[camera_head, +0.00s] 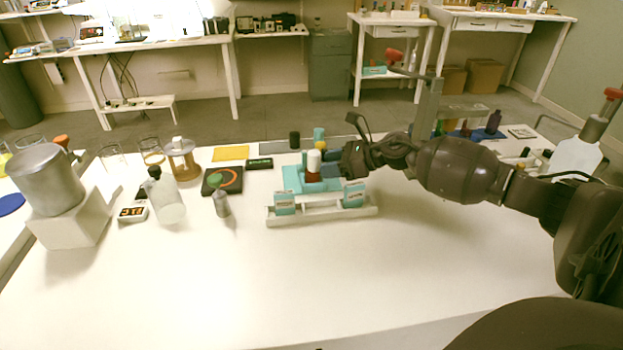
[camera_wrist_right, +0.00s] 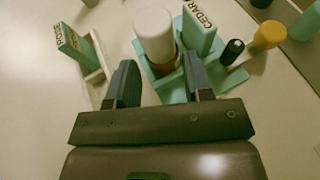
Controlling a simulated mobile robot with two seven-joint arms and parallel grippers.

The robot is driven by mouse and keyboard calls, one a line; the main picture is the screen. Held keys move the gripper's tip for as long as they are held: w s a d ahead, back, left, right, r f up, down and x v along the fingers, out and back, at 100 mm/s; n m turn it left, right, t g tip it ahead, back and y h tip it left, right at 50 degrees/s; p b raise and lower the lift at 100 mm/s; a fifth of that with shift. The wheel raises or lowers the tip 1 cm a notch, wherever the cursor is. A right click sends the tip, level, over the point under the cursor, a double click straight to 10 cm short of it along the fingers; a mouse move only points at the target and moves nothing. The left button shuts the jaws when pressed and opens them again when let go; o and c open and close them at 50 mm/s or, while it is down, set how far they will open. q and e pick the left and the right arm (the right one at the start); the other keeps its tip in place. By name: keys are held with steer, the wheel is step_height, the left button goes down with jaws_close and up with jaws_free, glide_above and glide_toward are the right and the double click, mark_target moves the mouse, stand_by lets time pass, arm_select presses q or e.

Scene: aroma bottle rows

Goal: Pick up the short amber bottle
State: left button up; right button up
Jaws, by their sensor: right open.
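The short amber bottle (camera_head: 313,174), with a reddish-brown body and a white cap, stands upright on a teal stand (camera_head: 293,180) near the table's middle. In the right wrist view its large white cap (camera_wrist_right: 154,32) is just beyond the fingers, with a bit of brown body below. My right gripper (camera_wrist_right: 162,82) is open, its two dark fingers on either side of the bottle's line; contact cannot be told. In the head view the right gripper (camera_head: 345,163) is right beside the bottle, coming from the right. My left gripper is not in view.
Teal label blocks reading ROSE (camera_wrist_right: 72,42) and CEDAR (camera_wrist_right: 200,30) stand nearby, with a white rack (camera_head: 322,215) in front. A dark-capped bottle (camera_wrist_right: 232,50) and a yellow-capped one (camera_wrist_right: 268,36) are close on the right. The table's front is clear.

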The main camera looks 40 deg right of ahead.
mark_target(315, 169)
steer(key=x, duration=0.2)
steer(key=b+x, duration=0.1)
steer(key=x, duration=0.1)
steer(key=shift+s+d+f, duration=0.15)
steer(key=shift+f, duration=0.2)
steer(key=shift+w+a, duration=0.2)
steer(key=shift+w, duration=0.15)
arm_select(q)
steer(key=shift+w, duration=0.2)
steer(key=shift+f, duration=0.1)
arm_select(e)
steer(key=shift+c, duration=0.3)
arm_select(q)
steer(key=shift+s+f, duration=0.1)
arm_select(e)
steer(key=c, duration=0.5)
steer(key=shift+c, duration=0.2)
